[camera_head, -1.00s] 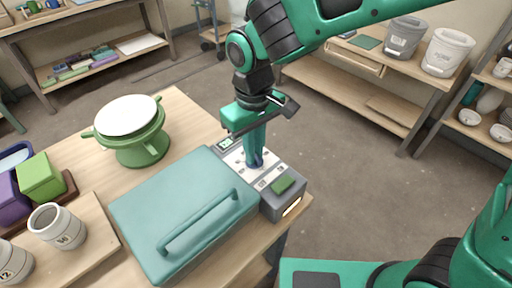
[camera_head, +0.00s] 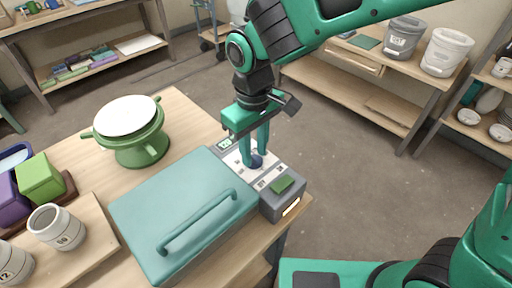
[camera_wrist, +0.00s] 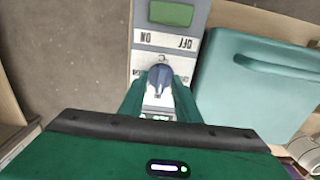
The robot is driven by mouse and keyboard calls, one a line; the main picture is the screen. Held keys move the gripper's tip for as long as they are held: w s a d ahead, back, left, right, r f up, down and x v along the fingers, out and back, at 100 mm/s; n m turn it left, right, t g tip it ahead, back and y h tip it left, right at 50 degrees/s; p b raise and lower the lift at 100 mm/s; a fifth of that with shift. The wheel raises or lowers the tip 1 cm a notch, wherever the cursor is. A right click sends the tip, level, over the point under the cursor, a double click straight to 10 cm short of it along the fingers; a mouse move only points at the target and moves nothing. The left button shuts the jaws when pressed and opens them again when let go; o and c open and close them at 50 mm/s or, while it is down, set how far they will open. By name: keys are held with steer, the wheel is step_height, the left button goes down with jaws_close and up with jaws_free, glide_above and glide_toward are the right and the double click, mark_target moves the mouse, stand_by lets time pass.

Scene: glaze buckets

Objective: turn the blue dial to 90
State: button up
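The blue dial (camera_head: 257,162) sits on top of the grey control box (camera_head: 283,203) at the table's right edge. In the wrist view the blue dial (camera_wrist: 160,76) is a round knob with a raised grip, beside ON and OFF labels. A small green-lit display (camera_head: 226,142) is on the far end of the box; its digits are too small to read surely. My gripper (camera_head: 254,157) points down over the dial with its fingers apart, one on each side of it. It also shows in the wrist view (camera_wrist: 159,92), open and empty, with space between fingers and dial.
A green switch (camera_head: 282,184) is on the near end of the box. A teal case (camera_head: 180,205) with a handle lies close on its left. A green stand with a white disc (camera_head: 127,116) is farther left.

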mark_target(255, 154)
step_height(255, 154, up, 11)
steer(key=shift+f, duration=0.15)
stand_by(0.4)
steer(key=shift+w, duration=0.1)
